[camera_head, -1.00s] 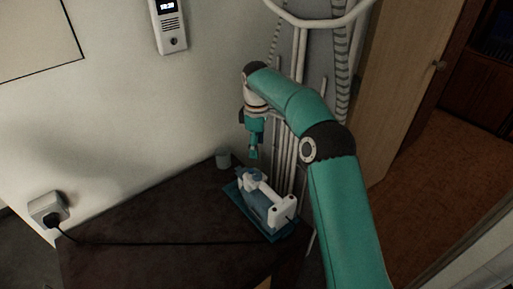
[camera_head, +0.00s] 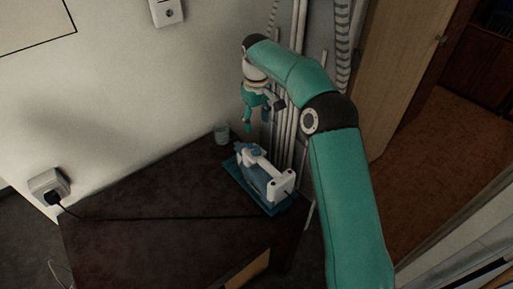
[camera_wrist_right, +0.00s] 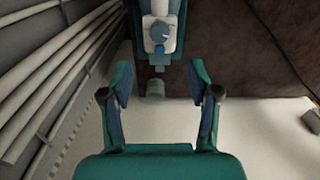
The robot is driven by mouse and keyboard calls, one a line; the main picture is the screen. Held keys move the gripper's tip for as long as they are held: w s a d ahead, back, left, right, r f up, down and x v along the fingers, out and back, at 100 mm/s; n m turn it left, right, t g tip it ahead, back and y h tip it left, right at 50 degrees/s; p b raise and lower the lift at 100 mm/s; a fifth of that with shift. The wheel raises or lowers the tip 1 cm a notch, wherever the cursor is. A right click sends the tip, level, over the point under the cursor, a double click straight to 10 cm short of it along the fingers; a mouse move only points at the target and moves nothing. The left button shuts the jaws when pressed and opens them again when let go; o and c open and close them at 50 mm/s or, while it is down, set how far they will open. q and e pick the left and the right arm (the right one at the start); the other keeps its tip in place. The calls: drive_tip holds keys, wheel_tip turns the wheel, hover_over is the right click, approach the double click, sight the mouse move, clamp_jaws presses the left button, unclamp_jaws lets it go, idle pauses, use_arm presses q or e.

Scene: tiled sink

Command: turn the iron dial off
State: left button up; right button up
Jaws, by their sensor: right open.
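The iron (camera_head: 265,178) is white and blue and rests on a blue base (camera_head: 238,174) near the back corner of the dark table. In the right wrist view, a round blue-grey dial (camera_wrist_right: 159,32) with a light mark sits on the white body of the iron. My right gripper (camera_head: 257,121) is open and empty above the iron's far end, apart from it. In the right wrist view its two fingers (camera_wrist_right: 160,80) are spread, with the iron beyond them at the top. My left gripper is not in view.
A dark cord (camera_head: 150,218) crosses the table from a wall socket (camera_head: 47,184). The left part of the table is clear.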

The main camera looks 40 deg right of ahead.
sight(257, 149)
wheel_tip(257, 149, down, 12)
drive_tip(key=shift+r+p, duration=0.15)
drive_tip(key=shift+p, duration=0.45)
clamp_jaws()
